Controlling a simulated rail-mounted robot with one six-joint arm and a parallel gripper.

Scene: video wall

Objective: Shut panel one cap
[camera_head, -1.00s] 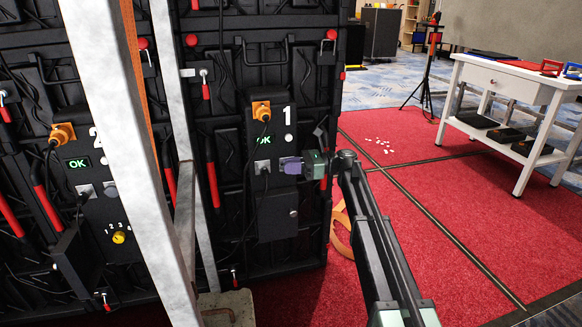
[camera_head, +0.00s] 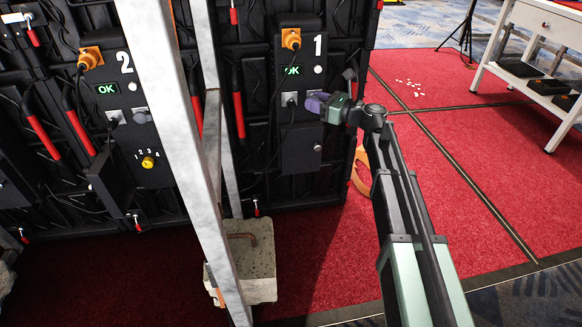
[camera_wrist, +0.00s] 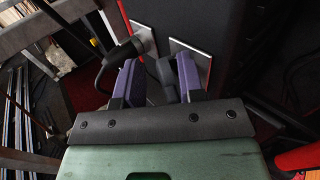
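Panel one's control box (camera_head: 301,150) is black, with a white "1" and a lit green OK display (camera_head: 292,71). A dark cable plug sits in its left socket plate (camera_head: 289,98). My gripper (camera_head: 315,103) is at the right socket, its purple pads hiding most of it. In the wrist view, the purple-padded fingers (camera_wrist: 158,80) stand apart in front of the right socket plate (camera_wrist: 192,58). A dark grey rounded piece, seemingly the cap (camera_wrist: 166,72), lies between them, close to the right finger. A gap shows at the left finger. The cap's exact angle is unclear.
Panel two's box (camera_head: 125,110) stands left with its own plugs and a yellow knob. A metal post (camera_head: 180,120) and a concrete weight (camera_head: 250,265) stand in front of the wall. A white table (camera_head: 550,20) is at the right. Red carpet (camera_head: 450,160) is open right of the panel.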

